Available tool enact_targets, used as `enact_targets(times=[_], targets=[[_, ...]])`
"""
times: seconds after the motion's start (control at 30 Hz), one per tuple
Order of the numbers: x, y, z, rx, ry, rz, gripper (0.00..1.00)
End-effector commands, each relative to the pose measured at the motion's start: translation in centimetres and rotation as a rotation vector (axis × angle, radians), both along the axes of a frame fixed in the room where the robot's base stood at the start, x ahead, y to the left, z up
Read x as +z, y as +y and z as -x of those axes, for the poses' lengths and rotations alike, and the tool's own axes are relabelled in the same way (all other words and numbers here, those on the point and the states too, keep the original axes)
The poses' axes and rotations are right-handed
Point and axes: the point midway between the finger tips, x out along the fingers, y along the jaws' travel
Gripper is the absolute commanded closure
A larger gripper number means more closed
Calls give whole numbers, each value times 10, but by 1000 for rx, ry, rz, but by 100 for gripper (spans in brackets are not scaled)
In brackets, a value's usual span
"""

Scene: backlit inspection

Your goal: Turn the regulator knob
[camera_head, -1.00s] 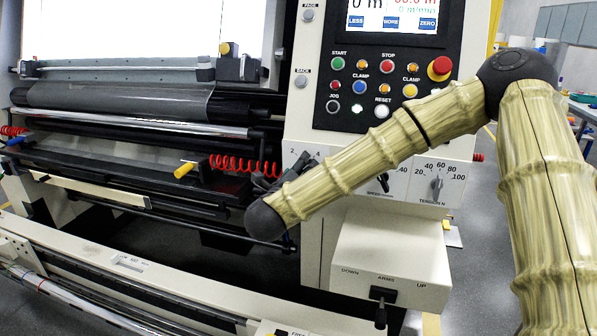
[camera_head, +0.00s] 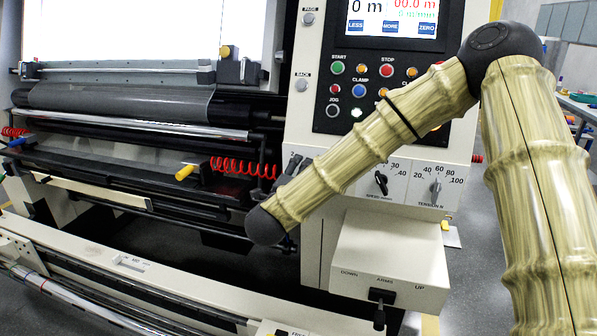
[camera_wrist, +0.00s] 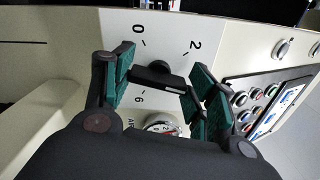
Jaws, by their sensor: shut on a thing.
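The regulator knob (camera_wrist: 157,74) is a black bar-shaped knob on a pale panel in the wrist view, with the numbers 0, 2 and 6 printed around it. Its bar lies slightly tilted across the picture, with a pale mark near its right end. My gripper (camera_wrist: 161,77) has its green-padded fingers on both sides of the knob, shut on its ends. In the head view my forearm hides the knob and most of the gripper; only a dark bit shows beside the forearm.
A small round gauge (camera_wrist: 162,126) sits beside the knob. The speed knob (camera_head: 381,183) and tension knob (camera_head: 436,187) are to the right on the same panel. A red coiled hose (camera_head: 243,167) and the rollers are to the left. A lever box (camera_head: 390,262) stands below.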

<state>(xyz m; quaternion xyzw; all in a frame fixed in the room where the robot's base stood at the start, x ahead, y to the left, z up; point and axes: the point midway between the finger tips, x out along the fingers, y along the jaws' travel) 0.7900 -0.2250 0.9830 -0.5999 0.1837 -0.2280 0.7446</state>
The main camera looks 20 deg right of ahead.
Motion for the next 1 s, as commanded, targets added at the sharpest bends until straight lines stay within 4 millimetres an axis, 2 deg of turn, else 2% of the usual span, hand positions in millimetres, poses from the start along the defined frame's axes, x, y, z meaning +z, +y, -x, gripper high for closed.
enact_targets(times=[1.0], targets=[[-2, 0, 1, 2, 542, 803, 67]])
